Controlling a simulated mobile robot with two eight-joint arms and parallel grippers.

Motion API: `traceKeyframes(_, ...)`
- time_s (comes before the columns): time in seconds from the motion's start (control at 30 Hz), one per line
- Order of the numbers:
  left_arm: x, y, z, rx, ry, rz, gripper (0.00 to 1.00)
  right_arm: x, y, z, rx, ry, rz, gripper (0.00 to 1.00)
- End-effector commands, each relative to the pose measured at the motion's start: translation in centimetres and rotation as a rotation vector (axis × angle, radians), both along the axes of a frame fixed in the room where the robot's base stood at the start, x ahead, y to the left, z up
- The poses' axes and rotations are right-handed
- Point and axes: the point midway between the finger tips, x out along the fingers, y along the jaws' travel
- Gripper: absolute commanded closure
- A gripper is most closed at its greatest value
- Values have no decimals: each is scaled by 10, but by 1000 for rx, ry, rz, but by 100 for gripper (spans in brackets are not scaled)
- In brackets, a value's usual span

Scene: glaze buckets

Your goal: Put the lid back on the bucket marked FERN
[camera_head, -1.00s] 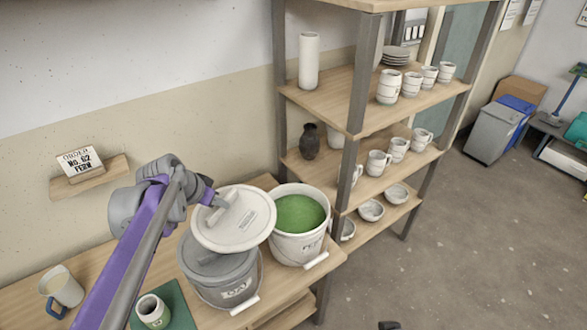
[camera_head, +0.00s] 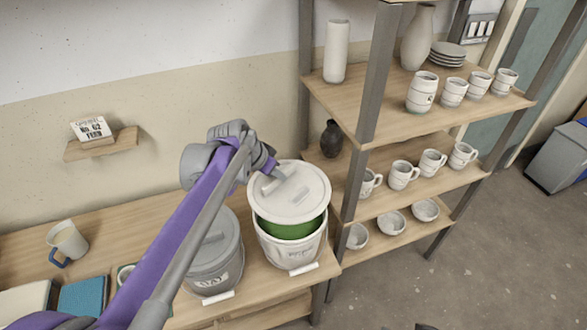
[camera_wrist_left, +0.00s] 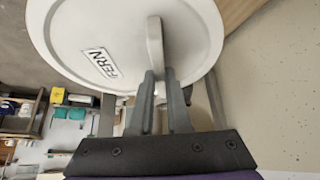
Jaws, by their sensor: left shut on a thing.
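The white round lid (camera_head: 290,190) is held over the white bucket (camera_head: 291,251), which holds green glaze. A gap at the front shows the green, so the lid is not flush on the rim. The bucket's front label is too small to read surely. My left gripper (camera_head: 266,178) is shut on the lid's upright handle. The left wrist view shows the fingers (camera_wrist_left: 160,92) on both sides of the handle, and the lid (camera_wrist_left: 95,25) carries a FERN label (camera_wrist_left: 103,62).
A grey lidded bucket (camera_head: 215,262) stands close on the left. A shelf post (camera_head: 368,100) and shelves of mugs and bowls stand close on the right. A card reading No. 62 FERN (camera_head: 91,130) sits on a wall ledge.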

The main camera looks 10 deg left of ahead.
Motion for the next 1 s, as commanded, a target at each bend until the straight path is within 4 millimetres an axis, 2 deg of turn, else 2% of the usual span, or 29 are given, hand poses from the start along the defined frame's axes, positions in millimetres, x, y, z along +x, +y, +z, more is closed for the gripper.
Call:
traceKeyframes(0.37, 0, 0, -11, 0, 1, 1, 100, -2, 0, -10, 0, 4, 0, 0)
traceKeyframes(0.73, 0, 0, -46, 0, 1, 0, 100, -6, 0, -40, 0, 14, 0, 0)
traceKeyframes(1.0, 0, 0, -62, 0, 0, 0, 100, -7, 0, -47, 0, 16, 0, 0)
